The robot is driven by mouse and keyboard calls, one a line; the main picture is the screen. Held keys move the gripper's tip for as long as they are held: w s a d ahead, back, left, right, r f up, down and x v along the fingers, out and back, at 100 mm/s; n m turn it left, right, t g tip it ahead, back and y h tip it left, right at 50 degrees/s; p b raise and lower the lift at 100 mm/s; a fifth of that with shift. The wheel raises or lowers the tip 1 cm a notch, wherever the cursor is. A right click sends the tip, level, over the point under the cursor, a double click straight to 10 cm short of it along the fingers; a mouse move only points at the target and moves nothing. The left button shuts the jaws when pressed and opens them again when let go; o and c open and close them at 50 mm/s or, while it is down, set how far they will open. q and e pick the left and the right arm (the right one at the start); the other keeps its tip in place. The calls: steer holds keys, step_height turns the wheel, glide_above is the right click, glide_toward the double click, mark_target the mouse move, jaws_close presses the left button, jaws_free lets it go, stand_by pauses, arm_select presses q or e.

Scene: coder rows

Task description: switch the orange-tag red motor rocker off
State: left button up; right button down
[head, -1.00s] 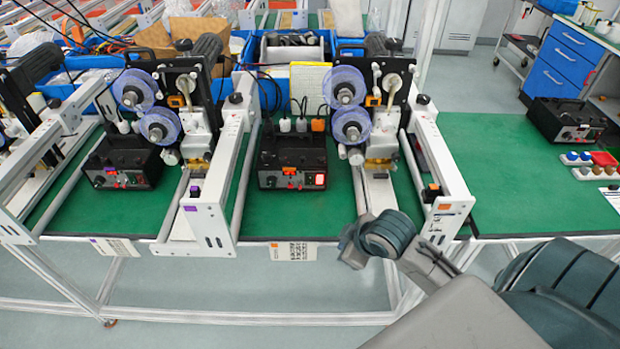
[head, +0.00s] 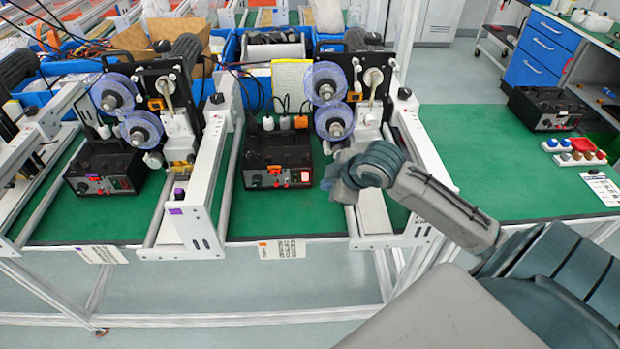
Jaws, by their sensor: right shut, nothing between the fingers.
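The black control box (head: 262,150) of the orange-tag station stands on the green bench top at the middle of the head view. Its red motor rocker (head: 305,177) glows at the right end of the front panel. An orange tag (head: 275,169) is on the panel, left of the rocker. My right gripper (head: 328,184) is shut and empty, just right of the rocker in the picture. I cannot tell whether it touches the box. My left gripper is out of view.
A white frame rail (head: 430,170) and blue reels (head: 325,83) stand right of and behind the box. Another black box (head: 105,165) with a purple-tagged frame is at the left. A third box (head: 545,108) is far right.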

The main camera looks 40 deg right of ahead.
mark_target(303, 179)
steer(key=p+x, duration=0.2)
steer(key=x, duration=0.8)
steer(key=shift+a, duration=0.1)
steer(key=shift+w+d+r+p, duration=0.2)
steer(key=shift+w+d+p, duration=0.1)
steer(key=shift+w+d, duration=0.15)
steer(key=shift+w+d+r+p, duration=0.2)
steer(key=shift+w+d+p, duration=0.15)
steer(key=shift+w, duration=0.2)
steer(key=shift+w+d+f, duration=0.1)
steer(key=shift+w+d, duration=0.25)
steer(key=shift+w, duration=0.15)
steer(key=shift+w, duration=0.1)
steer(key=shift+w+d+r+p, duration=0.25)
steer(key=shift+r+p, duration=0.15)
steer(key=shift+p, duration=0.15)
steer(key=shift+a+f, duration=0.1)
steer(key=shift+f, duration=0.1)
steer(key=shift+r, duration=0.1)
